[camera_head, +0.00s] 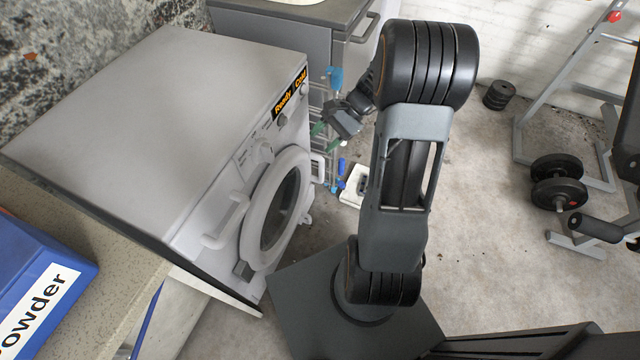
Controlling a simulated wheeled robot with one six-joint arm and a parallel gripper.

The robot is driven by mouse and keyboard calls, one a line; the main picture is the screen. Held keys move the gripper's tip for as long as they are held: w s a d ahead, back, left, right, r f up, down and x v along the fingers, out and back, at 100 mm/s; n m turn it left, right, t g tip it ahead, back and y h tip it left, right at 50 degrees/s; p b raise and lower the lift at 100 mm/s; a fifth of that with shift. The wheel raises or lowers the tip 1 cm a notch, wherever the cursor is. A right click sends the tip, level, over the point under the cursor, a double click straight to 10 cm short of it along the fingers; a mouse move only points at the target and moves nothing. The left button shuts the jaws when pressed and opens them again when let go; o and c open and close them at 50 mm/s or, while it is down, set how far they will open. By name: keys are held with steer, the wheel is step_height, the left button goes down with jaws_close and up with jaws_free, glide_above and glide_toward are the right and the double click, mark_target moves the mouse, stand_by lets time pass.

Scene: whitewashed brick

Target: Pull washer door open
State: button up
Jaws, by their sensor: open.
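The white washer (165,110) stands at the left, its front facing right. Its round door (253,225), a white ring around dark glass, sits against the front; I cannot tell whether it is fully latched. A white bar handle (228,222) shows at the door's left side, with a small grey block below the ring. My gripper (326,137) is open and empty, its green-tipped fingers pointing down and left. It is above and right of the door in the picture, apart from it. My arm hides part of the floor behind it.
A grey cabinet (285,42) and a small rack with blue parts stand behind my gripper. A counter (100,235) with a blue powder box (35,280) is at lower left. Dumbbells (557,182) and a weight bench frame are at right. Floor before the washer is partly clear.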

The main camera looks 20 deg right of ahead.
steer(key=w+d+f+m+t+y+b, duration=0.2)
steer(key=d+f+m+b, duration=0.15)
steer(key=f, duration=0.55)
steer(key=w+d+f+m+t+y+b, duration=0.1)
steer(key=d+f+m+t+y+b, duration=0.25)
steer(key=f, duration=0.65)
steer(key=m+t+b, duration=0.5)
steer(key=m+b, duration=0.1)
glide_toward(321, 170)
steer(key=shift+t+h, duration=0.25)
steer(key=b+x, duration=0.1)
steer(key=x, duration=0.2)
steer(key=f+b+x, duration=0.1)
steer(key=x, duration=0.2)
steer(key=b+x, duration=0.1)
steer(key=x, duration=0.3)
steer(key=shift+w+d+f, duration=0.15)
steer(key=shift+w+f, duration=0.2)
steer(key=shift+w, duration=0.05)
jaws_close()
